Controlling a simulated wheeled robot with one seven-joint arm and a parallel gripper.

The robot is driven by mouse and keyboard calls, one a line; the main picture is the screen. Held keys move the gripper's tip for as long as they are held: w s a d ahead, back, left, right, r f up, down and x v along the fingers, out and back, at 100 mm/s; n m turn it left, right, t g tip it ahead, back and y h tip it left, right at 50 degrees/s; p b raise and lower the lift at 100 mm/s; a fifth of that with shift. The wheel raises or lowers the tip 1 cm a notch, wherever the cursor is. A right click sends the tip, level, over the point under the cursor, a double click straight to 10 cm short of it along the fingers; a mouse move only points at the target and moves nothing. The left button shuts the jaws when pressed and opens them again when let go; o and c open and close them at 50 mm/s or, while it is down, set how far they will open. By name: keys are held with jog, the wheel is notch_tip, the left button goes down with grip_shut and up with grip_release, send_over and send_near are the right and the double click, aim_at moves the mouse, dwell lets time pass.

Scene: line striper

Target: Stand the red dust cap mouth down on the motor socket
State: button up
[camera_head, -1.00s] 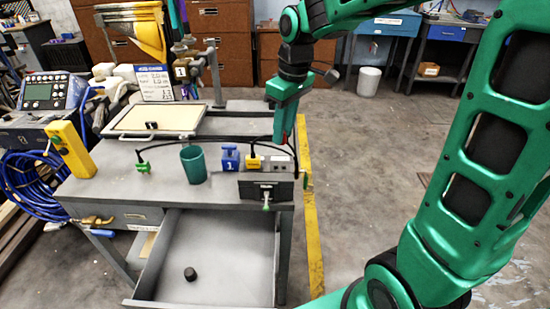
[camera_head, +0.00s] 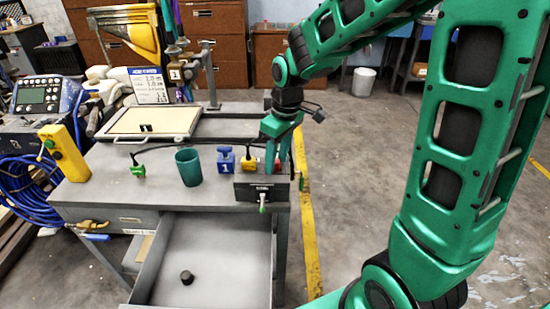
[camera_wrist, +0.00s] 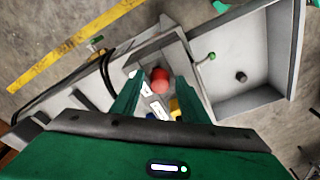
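The red dust cap (camera_wrist: 160,75) shows as a small rounded red shape between and beyond my fingertips in the wrist view. Bare gaps show on both sides of it. In the head view only a sliver of the red cap (camera_head: 285,150) shows behind my fingers. The fingers (camera_wrist: 158,85) also stand apart in the wrist view. The motor socket is not clearly visible. A black-fronted box (camera_head: 262,190) stands just in front of my gripper. The cap's mouth is hidden.
A yellow plug (camera_head: 249,163) and blue block (camera_head: 226,160) stand left of my gripper, with a teal cup (camera_head: 189,166) further left. Cables run behind them. The open drawer (camera_head: 225,250) holds a small black cylinder (camera_head: 187,277). Floor right of the bench is clear.

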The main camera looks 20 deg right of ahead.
jog(key=shift+r, duration=0.15)
notch_tip(320, 180, up, 12)
jog(key=s+d, duration=0.1)
dwell(0.6)
jog(key=s+d+f+m, duration=0.2)
jog(key=s+d+m, duration=0.2)
jog(key=s, duration=0.4)
jog(key=s+d+f+m, duration=0.2)
jog(key=s+d+m, duration=0.2)
jog(key=s+d, duration=0.2)
jog(key=s+d+f+m+g, duration=0.1)
jog(key=s+d+f+m, duration=0.2)
jog(key=s, duration=0.8)
jog(key=d+m, duration=0.1)
jog(key=d, duration=0.1)
jog(key=shift+d+m+h, duration=0.4)
jog(key=shift+w+f, duration=0.25)
jog(key=shift+w, duration=0.4)
